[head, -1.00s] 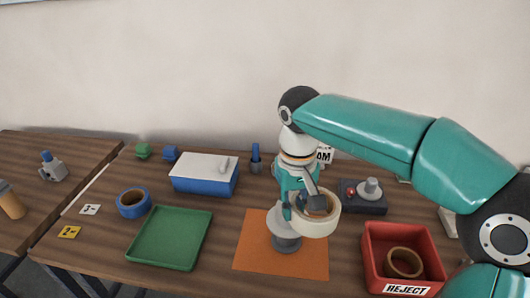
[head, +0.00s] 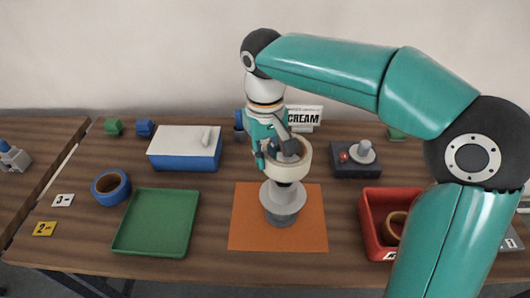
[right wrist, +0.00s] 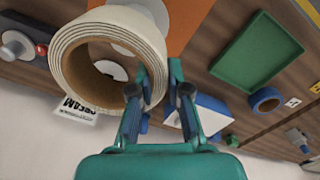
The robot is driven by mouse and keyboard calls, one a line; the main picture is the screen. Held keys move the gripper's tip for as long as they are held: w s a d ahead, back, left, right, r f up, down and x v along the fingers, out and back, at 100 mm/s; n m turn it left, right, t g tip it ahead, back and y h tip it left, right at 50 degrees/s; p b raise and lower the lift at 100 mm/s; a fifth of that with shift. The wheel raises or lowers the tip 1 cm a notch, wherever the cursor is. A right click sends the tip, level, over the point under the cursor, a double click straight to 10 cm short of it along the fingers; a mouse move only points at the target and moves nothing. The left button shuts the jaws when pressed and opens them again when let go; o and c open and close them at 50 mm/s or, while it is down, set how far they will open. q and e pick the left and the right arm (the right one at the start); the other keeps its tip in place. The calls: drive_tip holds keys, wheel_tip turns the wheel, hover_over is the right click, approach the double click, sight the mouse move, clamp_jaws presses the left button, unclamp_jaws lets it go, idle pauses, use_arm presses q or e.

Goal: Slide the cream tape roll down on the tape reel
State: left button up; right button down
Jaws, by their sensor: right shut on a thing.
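The cream tape roll (head: 292,162), with a brown core, is held by my right gripper (head: 286,148). One finger is inside its hole and one outside at its wall, as the right wrist view (right wrist: 157,95) shows. The roll (right wrist: 105,48) is roughly level over the grey tape reel (head: 283,207), which stands on the orange mat (head: 247,232). The reel's broad light flange shows below the roll, with a gap between. The roll hides the reel's top, so I cannot tell whether the roll is around it. My left gripper is out of view.
A red bin (head: 371,225) with a brown roll stands right. A dark button box (head: 345,168) and the CREAM sign (head: 304,117) are behind. A green tray (head: 155,222), blue roll (head: 111,187) and blue-white box (head: 185,148) lie left.

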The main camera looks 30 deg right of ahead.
sight(266, 172)
drive_tip(key=shift+s+f+b, duration=0.1)
drive_tip(key=shift+f+b, duration=1.75)
drive_tip(key=shift+f, duration=0.55)
drive_tip(key=shift+p, duration=0.35)
drive_tip(key=shift+a+f+b, duration=0.1)
drive_tip(key=shift+f+b, duration=1)
drive_tip(key=shift+f, duration=0.45)
idle(0.4)
drive_tip(key=shift+r, duration=0.15)
drive_tip(key=shift+r+p, duration=1.2)
drive_tip(key=shift+r, duration=0.05)
drive_tip(key=shift+p, duration=0.35)
idle(1.4)
